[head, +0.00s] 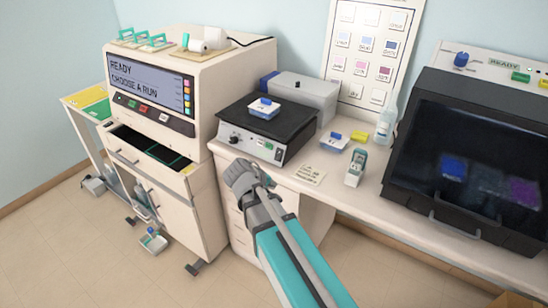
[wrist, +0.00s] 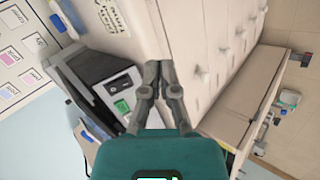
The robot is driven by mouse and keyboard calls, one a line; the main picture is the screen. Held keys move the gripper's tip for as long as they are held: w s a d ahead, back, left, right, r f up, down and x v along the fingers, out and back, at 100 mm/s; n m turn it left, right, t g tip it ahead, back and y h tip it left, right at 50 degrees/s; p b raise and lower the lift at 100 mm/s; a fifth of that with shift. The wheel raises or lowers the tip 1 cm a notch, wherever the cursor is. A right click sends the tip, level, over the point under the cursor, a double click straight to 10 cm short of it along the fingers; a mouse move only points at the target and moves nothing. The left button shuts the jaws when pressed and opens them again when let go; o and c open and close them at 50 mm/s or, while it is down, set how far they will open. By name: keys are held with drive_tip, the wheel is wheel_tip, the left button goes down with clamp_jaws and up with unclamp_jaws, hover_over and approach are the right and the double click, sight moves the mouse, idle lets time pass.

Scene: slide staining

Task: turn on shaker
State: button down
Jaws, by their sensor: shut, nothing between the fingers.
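The shaker (head: 240,142) stands on the bench, with a dark flat platform on top and a pale front panel. A knob (head: 233,139) is at the left of the panel, with small controls to its right. In the wrist view the shaker (wrist: 88,78) lies left of the fingers, turned sideways, showing a dark switch (wrist: 119,87) and a green patch (wrist: 121,106). My gripper (head: 238,172) is shut and empty, in front of and below the shaker panel. Its fingertips (wrist: 158,66) look apart from the switch; the exact gap is unclear.
A blue-and-white box (head: 264,108) sits on the shaker platform. A stainer cabinet (head: 205,75) with a "READY" screen stands left, its drawer (head: 150,148) open. A small teal device (head: 356,167) and a dark-fronted hood (head: 470,150) are to the right.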

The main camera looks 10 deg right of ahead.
sight(276, 159)
drive_tip(key=w+a+r+n+t+h+p, duration=0.1)
drive_tip(key=w+a+r+n+t, duration=0.2)
drive_tip(key=w+a+r, duration=0.1)
wheel_tip(276, 159, up, 2)
drive_tip(key=shift+w+a+r+t+h, duration=0.1)
drive_tip(key=shift+w+a+t+h, duration=0.2)
drive_tip(key=shift+a, duration=0.4)
drive_tip(key=shift+d, duration=0.1)
drive_tip(key=b+x, duration=0.6)
drive_tip(key=x, duration=0.6)
drive_tip(key=shift+w+f, duration=0.1)
drive_tip(key=shift+f, duration=0.1)
drive_tip(key=shift+x, duration=0.8)
drive_tip(key=shift+b, duration=0.35)
